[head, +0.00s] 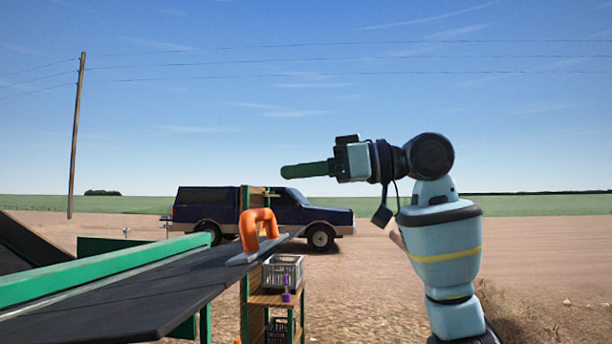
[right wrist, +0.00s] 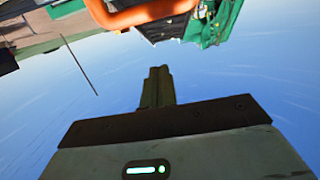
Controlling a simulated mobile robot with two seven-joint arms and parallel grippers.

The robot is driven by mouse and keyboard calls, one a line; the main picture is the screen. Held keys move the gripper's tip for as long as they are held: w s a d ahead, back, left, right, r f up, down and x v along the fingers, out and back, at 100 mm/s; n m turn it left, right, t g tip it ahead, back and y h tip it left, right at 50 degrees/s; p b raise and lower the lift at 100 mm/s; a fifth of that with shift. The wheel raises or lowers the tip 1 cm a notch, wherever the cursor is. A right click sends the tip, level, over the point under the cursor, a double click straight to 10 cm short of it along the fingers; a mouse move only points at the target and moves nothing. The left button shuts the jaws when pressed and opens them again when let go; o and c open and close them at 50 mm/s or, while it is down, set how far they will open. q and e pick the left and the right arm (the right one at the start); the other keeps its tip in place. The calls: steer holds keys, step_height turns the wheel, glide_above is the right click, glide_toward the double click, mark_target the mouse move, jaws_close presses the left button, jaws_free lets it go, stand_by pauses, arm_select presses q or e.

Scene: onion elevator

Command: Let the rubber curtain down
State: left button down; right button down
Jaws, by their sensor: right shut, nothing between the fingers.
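No hanging rubber curtain can be made out for certain in either view. A dark, flat belt-like surface (head: 130,292) slopes along the green-railed elevator at the left. A thick orange arch-shaped handle (head: 258,228) stands on a grey plate near its right end. The handle also shows large at the top of the right wrist view (right wrist: 150,14). My right gripper (head: 284,171) is shut and empty, its green fingers pointing left, raised in the air above and right of the handle, not touching it. Its fingers also show in the right wrist view (right wrist: 158,72). My left gripper is out of view.
A wooden shelf stand (head: 266,299) holds a grey crate (head: 283,271) and a small purple item (head: 286,289) beyond the elevator's end. A dark blue pickup (head: 300,214) is parked behind. The green rail (head: 110,268) borders the belt. Open dirt lies to the right.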

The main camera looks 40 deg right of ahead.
glide_above(267, 248)
steer(key=x, duration=0.2)
steer(key=shift+s+d+f, duration=0.1)
steer(key=shift+d+f, duration=0.05)
steer(key=shift+f, duration=0.05)
step_height(267, 248, down, 2)
steer(key=shift+s+d+f, duration=0.1)
steer(key=shift+d, duration=0.1)
steer(key=shift+s+d+f, duration=0.3)
steer(key=shift+s+f, duration=0.05)
steer(key=shift+f, duration=0.1)
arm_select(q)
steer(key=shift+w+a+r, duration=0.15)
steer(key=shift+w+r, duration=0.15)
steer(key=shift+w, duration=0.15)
arm_select(e)
steer(key=shift+s+f, duration=0.1)
steer(key=shift+f, duration=0.2)
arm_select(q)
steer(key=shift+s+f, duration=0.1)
